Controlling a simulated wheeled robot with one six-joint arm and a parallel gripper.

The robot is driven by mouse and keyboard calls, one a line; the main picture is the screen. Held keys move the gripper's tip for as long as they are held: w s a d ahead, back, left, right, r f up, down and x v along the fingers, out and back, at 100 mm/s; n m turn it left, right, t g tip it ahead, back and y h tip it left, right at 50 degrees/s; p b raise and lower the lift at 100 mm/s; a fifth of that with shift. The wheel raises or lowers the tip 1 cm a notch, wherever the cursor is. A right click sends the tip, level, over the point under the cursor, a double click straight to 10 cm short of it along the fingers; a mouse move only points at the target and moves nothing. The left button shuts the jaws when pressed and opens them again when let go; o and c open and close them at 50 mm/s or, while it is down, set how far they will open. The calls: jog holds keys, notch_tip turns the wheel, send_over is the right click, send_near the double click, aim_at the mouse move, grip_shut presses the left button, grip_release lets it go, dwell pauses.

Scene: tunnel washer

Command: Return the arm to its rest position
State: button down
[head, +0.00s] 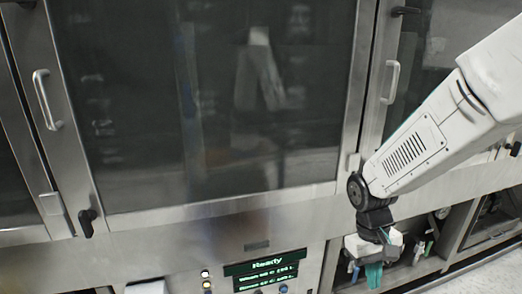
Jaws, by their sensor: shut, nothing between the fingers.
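My gripper (373,272) hangs at the lower right, at the end of my white arm. It points down, its teal fingers are together, and nothing shows between them. It is in front of the lower part of the washer (230,225), below the door line. I cannot tell how far it is from the washer's front.
The washer's large glass door (150,110) is closed, with a handle (46,100) on the left. Another handle (390,82) is on the right. A display (265,270) reads "Ready". An open lower bay (430,240) with small items lies behind my gripper. Floor shows at the lower right.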

jog(key=s+d+r+m+t+y, duration=0.1)
jog(key=s+r+t, duration=0.3)
jog(key=s+r, duration=1.1)
jog(key=shift+s+d+r+m+y, duration=0.3)
jog(key=shift+r+m, duration=0.2)
jog(key=shift+r, duration=0.55)
jog(key=c, duration=2.1)
grip_release()
jog(key=shift+c, duration=0.2)
